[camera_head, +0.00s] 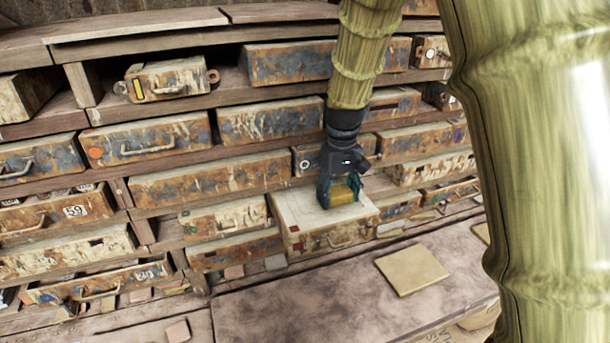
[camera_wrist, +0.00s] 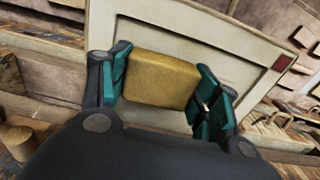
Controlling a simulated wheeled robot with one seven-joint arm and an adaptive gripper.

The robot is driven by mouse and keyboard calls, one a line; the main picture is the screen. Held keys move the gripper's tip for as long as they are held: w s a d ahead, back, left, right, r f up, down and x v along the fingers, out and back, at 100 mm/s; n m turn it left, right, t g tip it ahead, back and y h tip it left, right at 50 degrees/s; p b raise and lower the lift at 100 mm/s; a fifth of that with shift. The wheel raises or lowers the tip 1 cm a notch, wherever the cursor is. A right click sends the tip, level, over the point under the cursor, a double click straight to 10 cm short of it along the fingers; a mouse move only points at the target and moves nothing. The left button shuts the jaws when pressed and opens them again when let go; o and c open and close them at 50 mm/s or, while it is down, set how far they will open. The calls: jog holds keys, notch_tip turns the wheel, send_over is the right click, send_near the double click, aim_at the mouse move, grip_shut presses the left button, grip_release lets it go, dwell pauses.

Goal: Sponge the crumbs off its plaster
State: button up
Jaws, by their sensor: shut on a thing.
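My gripper (camera_head: 340,190) is shut on a yellow sponge (camera_head: 342,197), which also shows between the teal fingers in the wrist view (camera_wrist: 160,80). The sponge is over a pale mould case (camera_head: 345,236) with a metal handle and red squares on its front, standing out from the rack. Its light plaster top (camera_head: 297,205) faces up and is partly hidden by my gripper. The plaster also shows behind the sponge in the wrist view (camera_wrist: 215,47). I cannot tell if the sponge touches it. I cannot make out crumbs.
A wooden rack (camera_head: 85,85) holds several worn, rusty cases around the mould case, some with handles jutting out. A bench (camera_head: 300,305) lies in front, with a square tan tile (camera_head: 412,270) on it. Small loose pieces lie along the lower shelf. The bench middle is clear.

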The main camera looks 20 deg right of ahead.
aim_at(349, 188)
jog(key=shift+d, duration=0.4)
jog(key=shift+w+d+r, duration=0.1)
jog(key=shift+d, duration=1)
jog(key=shift+a, duration=0.85)
jog(key=shift+s+a, duration=0.15)
jog(key=shift+a, duration=1.7)
jog(key=shift+s+a, duration=0.15)
jog(key=shift+a, duration=1.7)
jog(key=shift+s+a, duration=0.15)
jog(key=shift+a, duration=1.7)
notch_tip(349, 188, up, 4)
jog(key=shift+d+r, duration=0.1)
jog(key=shift+r, duration=0.15)
notch_tip(349, 188, up, 2)
jog(key=shift+w+r, duration=0.1)
jog(key=shift+r, duration=0.65)
